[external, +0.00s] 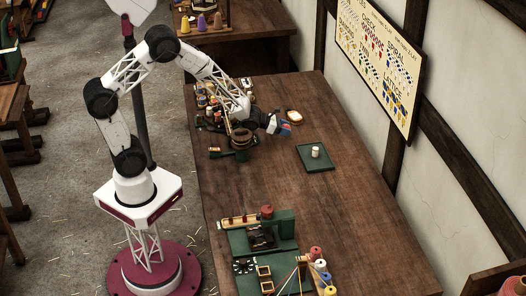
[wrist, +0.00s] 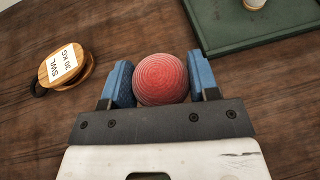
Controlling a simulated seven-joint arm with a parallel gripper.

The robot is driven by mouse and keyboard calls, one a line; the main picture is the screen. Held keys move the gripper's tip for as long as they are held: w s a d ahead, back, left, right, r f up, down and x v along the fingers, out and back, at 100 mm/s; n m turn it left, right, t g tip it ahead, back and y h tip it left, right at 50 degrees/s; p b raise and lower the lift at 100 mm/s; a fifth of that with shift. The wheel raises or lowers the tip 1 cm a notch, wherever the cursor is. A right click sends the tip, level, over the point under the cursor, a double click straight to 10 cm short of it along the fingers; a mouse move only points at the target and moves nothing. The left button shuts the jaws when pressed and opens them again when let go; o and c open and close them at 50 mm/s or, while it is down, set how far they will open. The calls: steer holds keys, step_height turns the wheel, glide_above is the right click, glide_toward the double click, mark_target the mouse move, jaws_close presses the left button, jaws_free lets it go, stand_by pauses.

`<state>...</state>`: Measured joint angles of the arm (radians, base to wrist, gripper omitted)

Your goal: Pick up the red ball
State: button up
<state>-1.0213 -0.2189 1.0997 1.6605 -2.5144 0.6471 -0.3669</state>
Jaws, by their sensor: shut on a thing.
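The red ball (wrist: 160,79), with a ribbed, wound-looking surface, sits between the two blue finger pads of my gripper (wrist: 161,74) in the wrist view. Both pads are against its sides, so my gripper is shut on it. In the external view my gripper (external: 281,127) reaches over the far half of the table, left of the green tray; the ball is small and mostly hidden there. I cannot tell for sure whether the ball is clear of the table top.
A wooden pulley block (wrist: 58,68) labelled "SWL 30 KG" lies left of the ball in the wrist view. A green tray (external: 322,165) holds a white spool (external: 315,151). A brown tub (external: 241,138) stands near my wrist. Green rope-making gear (external: 285,222) fills the near end. Mid-table is clear.

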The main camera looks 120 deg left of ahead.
steer(key=shift+s+d+r, duration=0.15)
steer(key=shift+s+d, duration=0.9)
steer(key=shift+d, duration=0.3)
